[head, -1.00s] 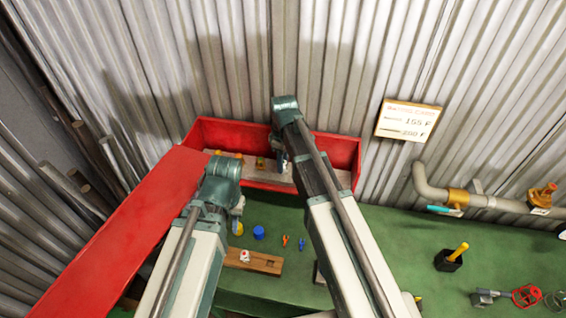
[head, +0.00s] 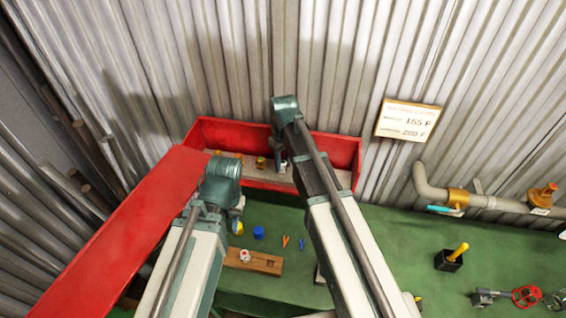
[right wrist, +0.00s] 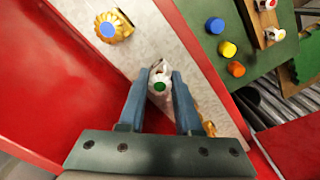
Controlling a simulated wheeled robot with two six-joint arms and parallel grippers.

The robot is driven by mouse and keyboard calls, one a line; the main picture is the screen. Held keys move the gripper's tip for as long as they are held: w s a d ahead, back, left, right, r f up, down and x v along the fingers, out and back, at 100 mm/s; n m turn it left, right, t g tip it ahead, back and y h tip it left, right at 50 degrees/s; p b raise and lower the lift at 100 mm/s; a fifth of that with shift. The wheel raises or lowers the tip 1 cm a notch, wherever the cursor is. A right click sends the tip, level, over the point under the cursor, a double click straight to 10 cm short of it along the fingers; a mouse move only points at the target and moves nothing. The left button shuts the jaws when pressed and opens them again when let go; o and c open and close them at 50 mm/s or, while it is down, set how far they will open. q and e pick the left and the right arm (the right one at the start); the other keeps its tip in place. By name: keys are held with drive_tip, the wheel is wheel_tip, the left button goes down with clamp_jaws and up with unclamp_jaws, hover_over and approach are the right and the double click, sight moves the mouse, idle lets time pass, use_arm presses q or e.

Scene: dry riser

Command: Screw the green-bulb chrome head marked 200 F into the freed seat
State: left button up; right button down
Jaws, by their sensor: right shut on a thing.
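A chrome head with a green bulb (right wrist: 160,84) is between the two blue fingers of my right gripper (right wrist: 160,78), over the pale plate in the red cabinet. The gripper is shut on it. Any 200 F marking on the head is not readable. The seat beneath is hidden by the head and fingers, so I cannot tell whether they touch. In the head view my right gripper (head: 281,163) is inside the red cabinet (head: 345,150). My left gripper (head: 238,210) hangs over the green bench near the cabinet door; its fingers are too small to judge.
A brass fitting with a blue top (right wrist: 112,27) stands on the plate. A wooden rack (head: 262,264) holds red-bulb heads, with blue (head: 258,232), yellow and orange caps nearby. The open red door (head: 120,240) lies left. A rating card (head: 408,121) hangs right.

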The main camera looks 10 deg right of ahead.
drive_tip(key=c, duration=0.5)
unclamp_jaws()
drive_tip(key=n, duration=0.8)
drive_tip(key=shift+n, duration=0.3)
drive_tip(key=n, duration=0.4)
drive_tip(key=shift+n, duration=0.3)
drive_tip(key=n, duration=0.4)
